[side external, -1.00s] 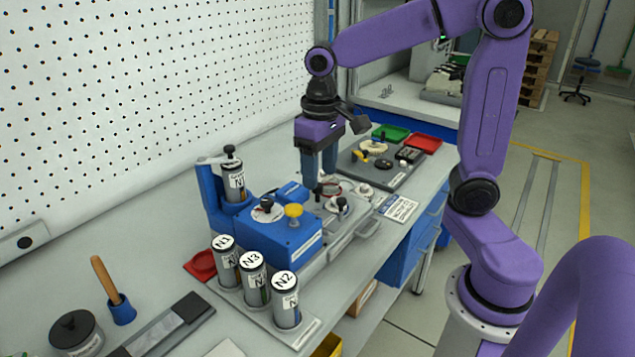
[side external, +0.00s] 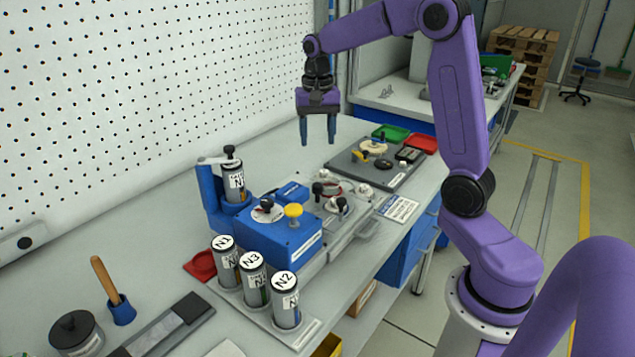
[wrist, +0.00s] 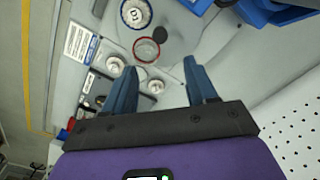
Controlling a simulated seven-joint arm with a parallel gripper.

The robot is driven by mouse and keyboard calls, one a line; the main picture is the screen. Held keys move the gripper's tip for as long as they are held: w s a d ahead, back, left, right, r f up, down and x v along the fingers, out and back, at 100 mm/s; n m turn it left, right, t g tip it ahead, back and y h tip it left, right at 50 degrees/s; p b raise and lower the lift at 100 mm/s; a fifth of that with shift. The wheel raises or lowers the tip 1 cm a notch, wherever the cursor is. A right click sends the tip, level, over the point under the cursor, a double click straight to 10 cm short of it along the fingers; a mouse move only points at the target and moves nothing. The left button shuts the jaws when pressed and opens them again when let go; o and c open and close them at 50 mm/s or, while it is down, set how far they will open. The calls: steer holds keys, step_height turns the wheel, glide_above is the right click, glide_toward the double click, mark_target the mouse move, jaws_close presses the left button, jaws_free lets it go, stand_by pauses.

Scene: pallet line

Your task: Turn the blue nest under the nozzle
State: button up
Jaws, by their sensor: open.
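My gripper (side external: 318,142) is open and empty, raised above the bench behind the grey turntable station (side external: 358,222). In the wrist view my gripper (wrist: 160,66) has its two blue fingers apart with nothing between them. The blue-ringed nest (wrist: 136,14) shows at the top of the wrist view, beyond the fingertips. I cannot make out the nozzle tip over the nests.
A blue box (side external: 290,240) with a yellow knob stands left of the turntable. A blue stand (side external: 212,205) holds a labelled canister (side external: 236,183). Canisters N1, N3 and N2 (side external: 286,300) stand in front. A grey parts tray (side external: 345,165) lies behind on the right.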

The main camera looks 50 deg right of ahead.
mark_target(317, 185)
step_height(317, 185, down, 14)
steer(key=shift+r, duration=0.2)
stand_by(0.4)
jaws_close()
